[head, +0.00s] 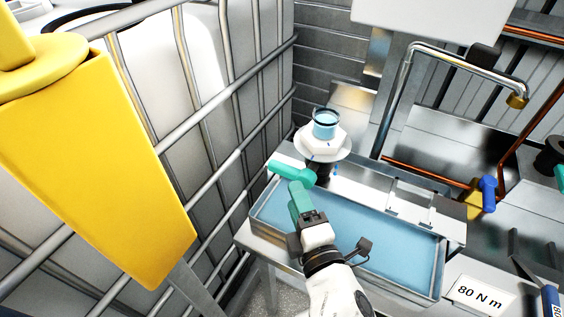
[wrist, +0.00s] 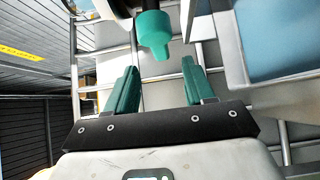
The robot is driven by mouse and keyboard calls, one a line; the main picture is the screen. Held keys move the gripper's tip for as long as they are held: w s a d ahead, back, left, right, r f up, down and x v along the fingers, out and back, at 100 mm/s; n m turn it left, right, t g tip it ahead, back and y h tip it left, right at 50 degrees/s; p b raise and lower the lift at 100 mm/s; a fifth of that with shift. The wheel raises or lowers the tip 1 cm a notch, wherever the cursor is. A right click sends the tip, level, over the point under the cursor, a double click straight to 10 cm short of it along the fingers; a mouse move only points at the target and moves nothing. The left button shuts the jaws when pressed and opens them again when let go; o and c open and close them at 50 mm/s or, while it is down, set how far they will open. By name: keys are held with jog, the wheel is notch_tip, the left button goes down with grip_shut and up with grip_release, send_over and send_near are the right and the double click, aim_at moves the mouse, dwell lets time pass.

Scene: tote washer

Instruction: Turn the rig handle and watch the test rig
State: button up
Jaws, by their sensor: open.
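The teal rig handle (head: 290,172) sticks out to the left from the dark stem of the test rig, above the near left part of the water trough. My gripper (head: 298,188) has teal fingers and sits just in front of the handle in the head view. In the wrist view my gripper (wrist: 160,66) is open and empty. The handle's rounded end (wrist: 155,32) shows beyond the gap between the fingertips, apart from both.
The blue-filled metal trough (head: 385,245) lies below and to the right of my gripper. A caged white tank (head: 190,70) stands at the left behind a yellow box (head: 95,160). A bent metal spout (head: 440,58) and a blue-handled valve (head: 487,193) are at the right.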

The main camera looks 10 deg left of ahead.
aim_at(286, 176)
jog(key=p+x, duration=0.2)
jog(key=x, duration=0.7)
jog(key=shift+p, duration=0.3)
jog(key=shift+c, duration=0.4)
grip_shut()
jog(key=shift+f, duration=0.1)
